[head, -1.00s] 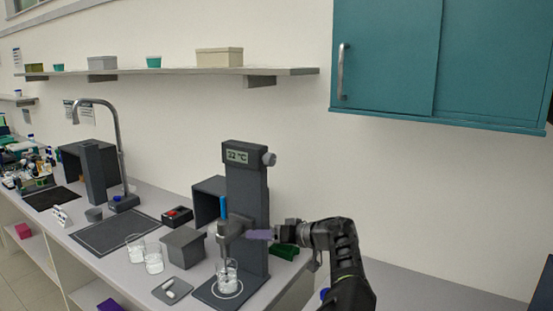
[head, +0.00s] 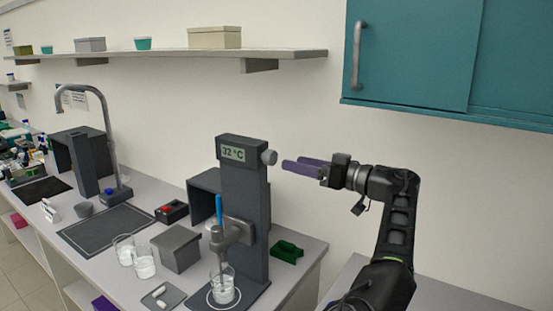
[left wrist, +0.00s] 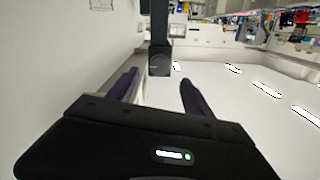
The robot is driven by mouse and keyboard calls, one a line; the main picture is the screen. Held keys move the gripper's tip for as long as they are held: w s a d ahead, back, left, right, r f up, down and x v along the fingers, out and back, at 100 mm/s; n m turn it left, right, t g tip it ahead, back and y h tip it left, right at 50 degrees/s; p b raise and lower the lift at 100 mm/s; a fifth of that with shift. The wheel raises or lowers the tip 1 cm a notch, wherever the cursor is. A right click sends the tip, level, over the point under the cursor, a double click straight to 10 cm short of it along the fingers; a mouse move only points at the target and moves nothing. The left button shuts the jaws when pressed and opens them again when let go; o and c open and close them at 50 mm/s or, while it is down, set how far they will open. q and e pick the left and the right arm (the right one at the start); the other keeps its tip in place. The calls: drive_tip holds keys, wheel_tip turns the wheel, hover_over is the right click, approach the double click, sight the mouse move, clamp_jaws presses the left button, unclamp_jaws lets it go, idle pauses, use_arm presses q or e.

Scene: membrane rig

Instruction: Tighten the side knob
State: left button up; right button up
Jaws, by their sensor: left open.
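The side knob (head: 269,157) is a small grey round knob on the right side of the dark rig column (head: 244,190), near its top beside the display. My left gripper (head: 284,165) is open and empty, its purple fingers pointing left at about the knob's height. The fingertips are close to the knob, with a small gap visible. In the left wrist view the knob (left wrist: 160,65) shows as a dark disc ahead, between the two spread fingers (left wrist: 159,78). My right gripper is not in view.
A clamp (head: 238,230) on the column holds a blue-topped probe over a glass beaker (head: 222,288). A green block (head: 287,251) lies on the bench right of the column. A grey box (head: 176,247) and beakers stand left.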

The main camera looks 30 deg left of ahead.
sight(274, 158)
use_arm(q)
drive_tip(key=a+b, duration=0.1)
drive_tip(key=a, duration=0.5)
drive_tip(key=shift+f, duration=0.15)
drive_tip(key=shift+a, duration=0.6)
clamp_jaws()
